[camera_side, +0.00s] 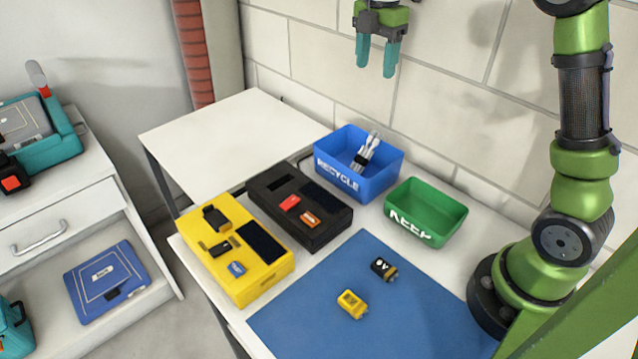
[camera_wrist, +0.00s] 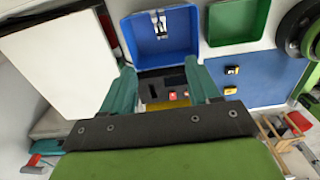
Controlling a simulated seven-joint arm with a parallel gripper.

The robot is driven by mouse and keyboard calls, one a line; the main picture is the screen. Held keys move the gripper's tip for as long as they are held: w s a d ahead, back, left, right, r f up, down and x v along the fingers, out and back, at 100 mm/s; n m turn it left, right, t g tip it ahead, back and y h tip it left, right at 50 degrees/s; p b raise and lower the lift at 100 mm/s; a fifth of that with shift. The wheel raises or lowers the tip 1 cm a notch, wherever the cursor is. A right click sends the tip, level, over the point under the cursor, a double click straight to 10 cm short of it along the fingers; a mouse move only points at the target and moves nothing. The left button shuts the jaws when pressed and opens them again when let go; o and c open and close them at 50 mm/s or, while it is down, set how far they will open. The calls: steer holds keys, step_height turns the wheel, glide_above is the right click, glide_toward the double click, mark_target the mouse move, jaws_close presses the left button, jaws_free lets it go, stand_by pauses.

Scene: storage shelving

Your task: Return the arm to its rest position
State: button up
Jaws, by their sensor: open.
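My gripper (camera_side: 378,56) hangs high above the table at the top of the side view, in front of the tiled wall. Its two teal fingers are apart with nothing between them. In the wrist view the open fingers (camera_wrist: 163,88) frame the black and yellow cases below. My green arm stands at the right of the side view, its base by the blue mat (camera_side: 330,310).
A blue RECYCLE bin (camera_side: 335,182) holds a pale bundle. A green bin (camera_side: 425,212) looks empty. A black case (camera_side: 275,187) and a yellow case (camera_side: 250,288) hold small items. A dark battery (camera_side: 383,268) and yellow piece (camera_side: 351,304) lie on the mat. The white tabletop (camera_side: 225,140) is clear.

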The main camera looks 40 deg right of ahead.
steer(key=s+a+m+t+y, duration=0.1)
steer(key=s+a+m+t, duration=0.2)
steer(key=s+m, duration=0.6)
steer(key=s+a+f+m+t+y, duration=0.1)
steer(key=s+a+m+t, duration=0.3)
steer(key=s+a+m, duration=0.4)
steer(key=shift+s+a+f+m, duration=0.25)
steer(key=shift+s+m, duration=0.95)
steer(key=shift+m, duration=1.3)
